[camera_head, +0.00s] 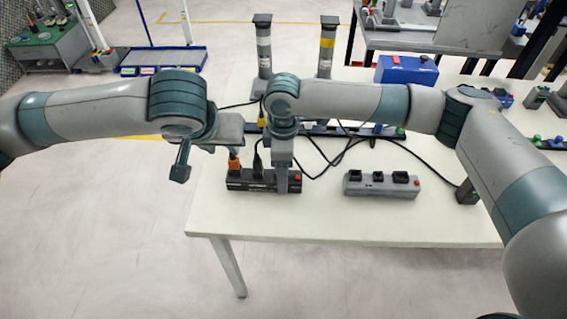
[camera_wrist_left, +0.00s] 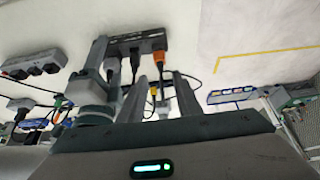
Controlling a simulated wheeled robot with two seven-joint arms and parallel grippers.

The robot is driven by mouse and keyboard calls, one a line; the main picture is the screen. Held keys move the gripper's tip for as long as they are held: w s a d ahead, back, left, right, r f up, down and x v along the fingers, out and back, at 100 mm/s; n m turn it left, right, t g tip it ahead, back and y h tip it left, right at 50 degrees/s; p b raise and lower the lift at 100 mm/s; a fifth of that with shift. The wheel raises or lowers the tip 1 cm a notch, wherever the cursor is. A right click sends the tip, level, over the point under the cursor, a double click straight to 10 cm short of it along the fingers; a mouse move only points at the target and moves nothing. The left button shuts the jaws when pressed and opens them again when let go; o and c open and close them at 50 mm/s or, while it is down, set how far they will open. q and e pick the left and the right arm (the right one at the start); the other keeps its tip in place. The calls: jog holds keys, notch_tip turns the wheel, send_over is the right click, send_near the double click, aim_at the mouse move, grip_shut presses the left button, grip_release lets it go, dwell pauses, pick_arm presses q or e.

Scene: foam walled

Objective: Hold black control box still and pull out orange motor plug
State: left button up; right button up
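The black control box (camera_head: 240,181) lies on the white table near its front left edge. An orange motor plug (camera_head: 234,163) stands upright in its top at the left, and a black plug (camera_head: 258,166) stands beside it. My right gripper (camera_head: 281,182) reaches down over the right part of the box, with one finger against its front face; its far finger is hidden. My left gripper (camera_head: 236,148) is just above the orange plug. In the left wrist view its fingers (camera_wrist_left: 160,82) are apart and empty, with the orange plug (camera_wrist_left: 158,62) just beyond the tips.
A grey control box (camera_head: 381,185) with black sockets lies to the right. Black cables (camera_head: 340,157) cross the table behind the boxes. The table's front strip is clear.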

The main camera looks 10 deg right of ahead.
jog(key=shift+c, duration=0.6)
jog(key=c, duration=1.2)
jog(key=shift+o, duration=0.2)
pick_arm(q)
jog(key=w+r+m+g, duration=0.4)
jog(key=m, duration=0.2)
jog(key=shift+w+r+m+g, duration=0.3)
jog(key=shift+w+r+m, duration=0.05)
jog(key=shift+m, duration=0.05)
jog(key=shift+d+f, duration=0.1)
send_over(231, 157)
jog(key=shift+f, duration=3.3)
jog(key=shift+f, duration=0.1)
